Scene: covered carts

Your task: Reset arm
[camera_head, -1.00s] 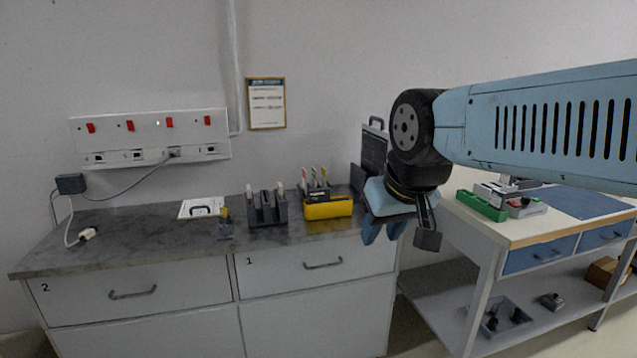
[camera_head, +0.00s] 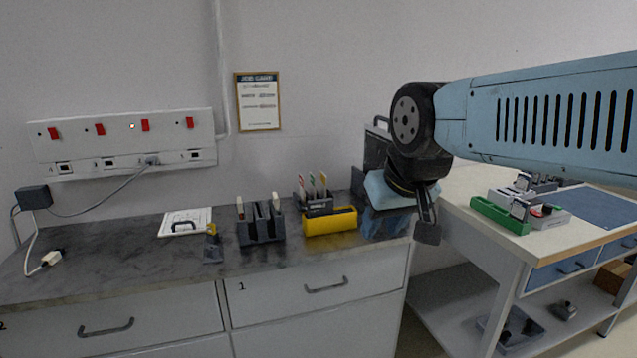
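My arm reaches in from the right edge as a light blue link with dark vents, bending down at a black joint.
On the counter stand a dark rack (camera_head: 261,228), a yellow box (camera_head: 329,221), a small yellow-topped tool (camera_head: 212,245) and a clipboard (camera_head: 185,222). A white workbench (camera_head: 470,200) with a green tray (camera_head: 499,215) stands right. A socket panel (camera_head: 125,142) is on the wall.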

